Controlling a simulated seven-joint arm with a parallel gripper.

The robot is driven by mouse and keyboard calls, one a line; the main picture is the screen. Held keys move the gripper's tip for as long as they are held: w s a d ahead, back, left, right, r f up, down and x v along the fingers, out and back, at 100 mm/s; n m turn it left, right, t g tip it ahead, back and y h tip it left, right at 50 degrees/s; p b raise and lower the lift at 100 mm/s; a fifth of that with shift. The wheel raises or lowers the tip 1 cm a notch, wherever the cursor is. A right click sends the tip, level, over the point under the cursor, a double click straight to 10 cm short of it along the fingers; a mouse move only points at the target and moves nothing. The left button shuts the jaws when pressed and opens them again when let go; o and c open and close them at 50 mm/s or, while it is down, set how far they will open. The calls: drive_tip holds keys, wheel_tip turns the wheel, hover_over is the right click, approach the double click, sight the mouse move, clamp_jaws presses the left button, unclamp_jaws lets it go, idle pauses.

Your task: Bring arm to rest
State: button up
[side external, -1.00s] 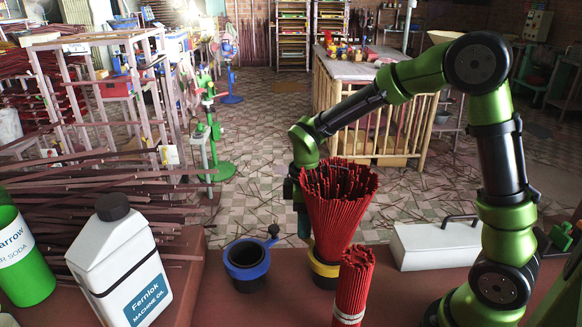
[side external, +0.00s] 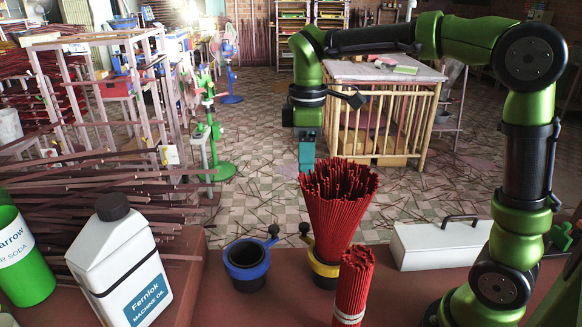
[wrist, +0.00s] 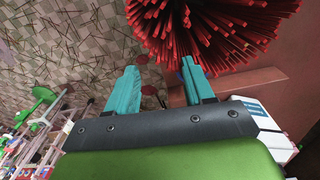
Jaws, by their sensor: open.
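My gripper (side external: 306,158) hangs above and behind the table's far edge, its teal fingers pointing down. In the wrist view the two fingers of my gripper (wrist: 161,78) stand apart with nothing between them. A flared bundle of red incense sticks (side external: 338,205) stands upright in a yellow-rimmed holder (side external: 324,268), just right of and nearer than my gripper. This bundle also fills the top of the wrist view (wrist: 210,30), apart from the fingers.
A blue-rimmed holder (side external: 247,262) looks empty. A banded red bundle (side external: 354,285) stands in front. A white oil jug (side external: 122,262) and green bottle (side external: 22,255) stand at left, a white box (side external: 430,248) at right. Brown sticks (side external: 100,205) lie piled at left.

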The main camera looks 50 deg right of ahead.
sight(305, 225)
drive_tip(key=shift+r, duration=0.4)
drive_tip(key=shift+f, duration=0.15)
wheel_tip(305, 225, down, 17)
drive_tip(key=shift+r, duration=0.15)
idle(0.3)
wheel_tip(305, 225, up, 17)
wheel_tip(305, 225, down, 17)
drive_tip(key=shift+r, duration=0.1)
drive_tip(key=shift+s+d+m, duration=0.15)
drive_tip(key=shift+d+m, duration=0.65)
drive_tip(key=shift+m, duration=0.3)
